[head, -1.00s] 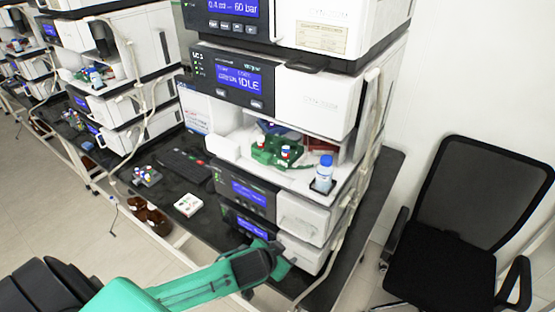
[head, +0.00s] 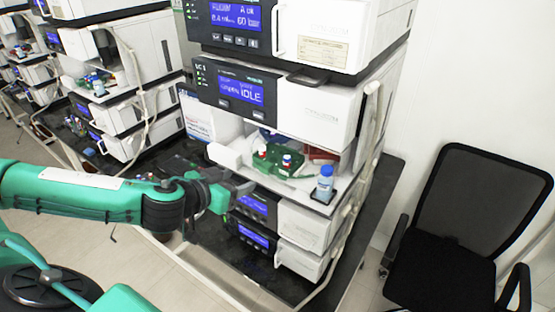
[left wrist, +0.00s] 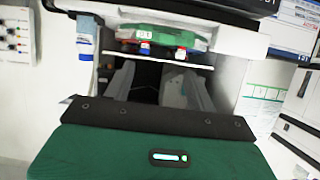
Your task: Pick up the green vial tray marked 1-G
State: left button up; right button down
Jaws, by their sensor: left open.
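The green vial tray (head: 268,164) sits on the white shelf inside the open bay of the middle instrument and holds a few capped vials. It also shows upside down at the top of the left wrist view (left wrist: 172,35), with a small white label that I cannot read. My left gripper (head: 250,188) is in front of the bay, just below and left of the tray, apart from it. In the left wrist view its two fingers (left wrist: 160,84) are parted with nothing between them. My right gripper is not in view.
A blue-capped bottle (head: 325,183) stands at the shelf's front right corner. A red tray (head: 318,153) is deeper in the bay. The instrument's white upper housing (head: 318,118) hangs above the shelf. An office chair (head: 465,225) stands at the right.

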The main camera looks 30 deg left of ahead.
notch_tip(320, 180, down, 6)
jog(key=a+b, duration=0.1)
jog(key=b, duration=0.5)
pick_arm(q)
jog(key=p, duration=0.3)
send_near(263, 168)
jog(key=shift+a+r+x, duration=0.2)
jog(key=shift+r+x, duration=0.05)
jog(key=shift+x, duration=2.25)
jog(key=x, duration=0.1)
jog(key=p+x, duration=0.1)
jog(key=x, duration=0.1)
jog(key=p+x, duration=0.1)
jog(key=shift+w+d+f, duration=0.1)
jog(key=shift+d+f, duration=0.1)
jog(key=shift+d, duration=0.1)
jog(key=shift+w+f+p, duration=0.25)
jog(key=shift+w+p, duration=0.05)
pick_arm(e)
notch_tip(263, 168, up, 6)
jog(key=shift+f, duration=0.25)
pick_arm(q)
jog(key=shift+s, duration=0.1)
jog(key=c, duration=1.1)
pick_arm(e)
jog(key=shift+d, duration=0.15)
